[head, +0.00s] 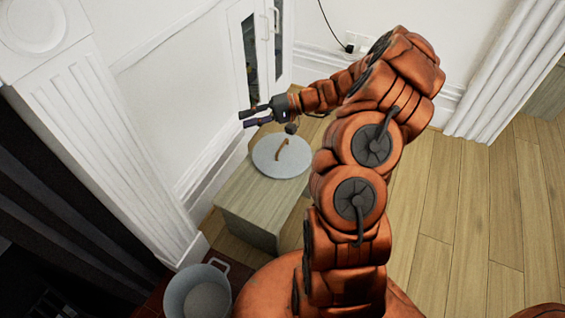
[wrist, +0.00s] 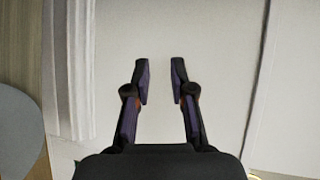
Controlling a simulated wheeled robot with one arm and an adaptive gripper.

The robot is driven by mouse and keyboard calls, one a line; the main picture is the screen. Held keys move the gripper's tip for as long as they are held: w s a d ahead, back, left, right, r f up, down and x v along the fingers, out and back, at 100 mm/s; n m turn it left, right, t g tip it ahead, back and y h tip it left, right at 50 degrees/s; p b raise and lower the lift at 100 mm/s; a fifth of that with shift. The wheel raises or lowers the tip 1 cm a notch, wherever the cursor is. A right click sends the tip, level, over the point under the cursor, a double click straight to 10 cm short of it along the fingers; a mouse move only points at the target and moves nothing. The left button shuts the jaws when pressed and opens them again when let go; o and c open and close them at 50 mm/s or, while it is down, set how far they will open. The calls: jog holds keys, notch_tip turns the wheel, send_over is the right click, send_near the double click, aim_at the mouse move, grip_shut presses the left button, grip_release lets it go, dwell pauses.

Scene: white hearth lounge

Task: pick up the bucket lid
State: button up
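Part of the lid shows at the left edge of the wrist view (wrist: 18,135). My gripper (head: 242,119) is above and beyond the lid, to the upper left of its handle, and apart from it. In the wrist view my gripper (wrist: 160,80) has its two fingers apart with nothing between them, facing a pale wall.
A grey bucket (head: 197,292) stands on the floor at the lower left. A white cabinet (head: 275,45) with a glass door stands behind my gripper. A white fluted fireplace pillar (head: 115,140) is at the left. Wooden floor (head: 470,200) is clear at the right.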

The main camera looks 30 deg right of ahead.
jog(key=d+f+m+t+h+b, duration=0.2)
jog(key=d+f+m+t+b, duration=0.15)
jog(key=d+f, duration=0.85)
jog(key=m+t+h+b, duration=0.2)
jog(key=t+b, duration=0.1)
jog(key=b, duration=0.1)
send_near(284, 142)
jog(key=x, duration=0.2)
jog(key=shift+w+a+f, duration=0.1)
jog(key=shift+w+f, duration=0.1)
jog(key=shift+w, duration=0.1)
jog(key=shift+w+a+f, duration=0.2)
jog(key=shift+w+a, duration=0.05)
jog(key=shift+w, duration=0.25)
jog(key=b+x, duration=0.1)
jog(key=x, duration=0.1)
jog(key=b+x, duration=0.2)
jog(key=x, duration=0.1)
jog(key=shift+a+f, duration=0.2)
jog(key=shift+a, duration=0.2)
jog(key=shift+w+a, duration=0.2)
jog(key=shift+w, duration=0.15)
grip_shut()
jog(key=shift+r, duration=0.1)
